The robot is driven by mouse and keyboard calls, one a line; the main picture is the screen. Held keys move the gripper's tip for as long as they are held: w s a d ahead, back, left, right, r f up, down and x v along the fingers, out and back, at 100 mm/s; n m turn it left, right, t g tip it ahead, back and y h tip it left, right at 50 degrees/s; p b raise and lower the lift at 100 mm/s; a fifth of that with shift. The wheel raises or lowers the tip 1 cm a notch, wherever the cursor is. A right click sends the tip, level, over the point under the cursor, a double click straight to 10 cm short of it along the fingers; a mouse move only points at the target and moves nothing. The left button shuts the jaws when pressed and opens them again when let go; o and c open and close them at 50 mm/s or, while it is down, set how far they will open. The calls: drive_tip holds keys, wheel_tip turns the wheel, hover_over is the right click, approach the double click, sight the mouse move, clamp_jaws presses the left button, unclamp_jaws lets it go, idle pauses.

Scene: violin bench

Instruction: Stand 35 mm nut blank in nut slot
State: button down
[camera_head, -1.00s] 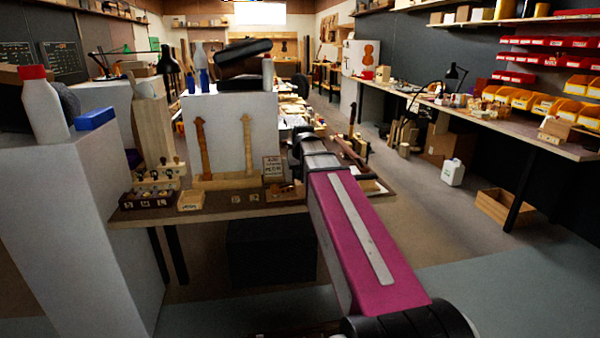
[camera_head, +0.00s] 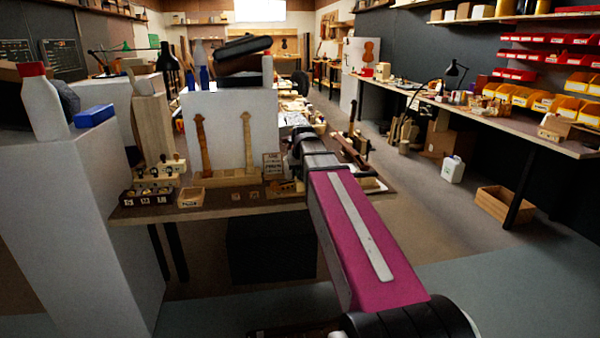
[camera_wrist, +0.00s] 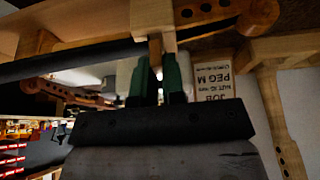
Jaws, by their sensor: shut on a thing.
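My gripper (camera_wrist: 160,78) shows in the wrist view with green fingertips close together, shut on a small tan piece, the nut blank (camera_wrist: 155,48). The blank points toward a pale wooden block (camera_wrist: 153,14) at the top of the view. I cannot tell whether it touches the block or sits in a slot. The nut slot itself is not clearly visible. In the head view my arm's dark wrist covers most of the gripper, which is near the bench's right end. A job card (camera_head: 272,164) stands there; it also shows upside down in the wrist view (camera_wrist: 285,80).
Two upright wooden necks (camera_head: 202,145) (camera_head: 247,140) stand in front of a white panel. A box of small parts (camera_head: 150,197) and a small wooden tray (camera_head: 190,198) are on the bench's left. A scroll-ended wooden piece (camera_wrist: 70,94) shows left of my gripper.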

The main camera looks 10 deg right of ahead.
drive_tip(key=shift+f, duration=0.4)
idle(0.4)
drive_tip(key=c, duration=1.1)
unclamp_jaws()
drive_tip(key=shift+c, duration=0.2)
drive_tip(key=shift+s+a, duration=0.1)
drive_tip(key=v, duration=1.1)
drive_tip(key=shift+d, duration=0.25)
